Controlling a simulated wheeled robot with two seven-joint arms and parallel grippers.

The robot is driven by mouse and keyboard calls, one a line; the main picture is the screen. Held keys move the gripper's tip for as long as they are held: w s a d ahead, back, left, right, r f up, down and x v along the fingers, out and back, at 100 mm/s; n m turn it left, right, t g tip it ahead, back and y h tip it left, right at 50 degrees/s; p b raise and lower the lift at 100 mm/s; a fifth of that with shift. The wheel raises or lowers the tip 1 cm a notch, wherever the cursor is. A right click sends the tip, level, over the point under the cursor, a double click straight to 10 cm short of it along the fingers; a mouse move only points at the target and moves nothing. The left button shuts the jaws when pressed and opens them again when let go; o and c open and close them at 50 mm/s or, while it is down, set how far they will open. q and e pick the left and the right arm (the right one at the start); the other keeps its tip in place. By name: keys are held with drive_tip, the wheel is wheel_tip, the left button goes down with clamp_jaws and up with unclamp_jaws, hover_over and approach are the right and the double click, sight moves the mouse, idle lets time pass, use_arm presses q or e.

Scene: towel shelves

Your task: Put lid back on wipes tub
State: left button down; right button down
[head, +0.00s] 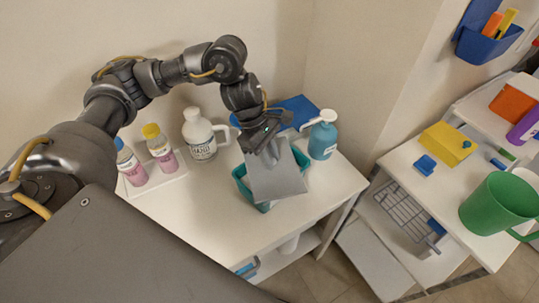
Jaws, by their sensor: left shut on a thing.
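The teal tub (263,206) stands on the white table, left of the blue pump bottle. A flat grey sheet (278,182) covers most of its top and hides the inside. I cannot tell whether this sheet is a lid or a cloth. My left gripper (268,146) reaches down from above and is shut on the upper part of the grey sheet, over the tub. The fingertips are dark and partly hidden. No separate lid can be made out. My right gripper is not in view.
A blue pump bottle (323,138) stands close right of the tub, and a blue flat item (298,109) lies behind. A white jug (200,138) and two pink-liquid bottles (160,148) stand left. The table front (225,215) is clear. A green mug (497,205) stands on the right-hand shelf.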

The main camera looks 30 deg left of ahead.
use_arm(q)
drive_tip(key=c, duration=0.7)
unclamp_jaws()
drive_tip(key=shift+r, duration=0.15)
drive_tip(key=shift+s+r+p, duration=0.1)
drive_tip(key=shift+r+p, duration=2.4)
drive_tip(key=shift+r, duration=0.8)
clamp_jaws()
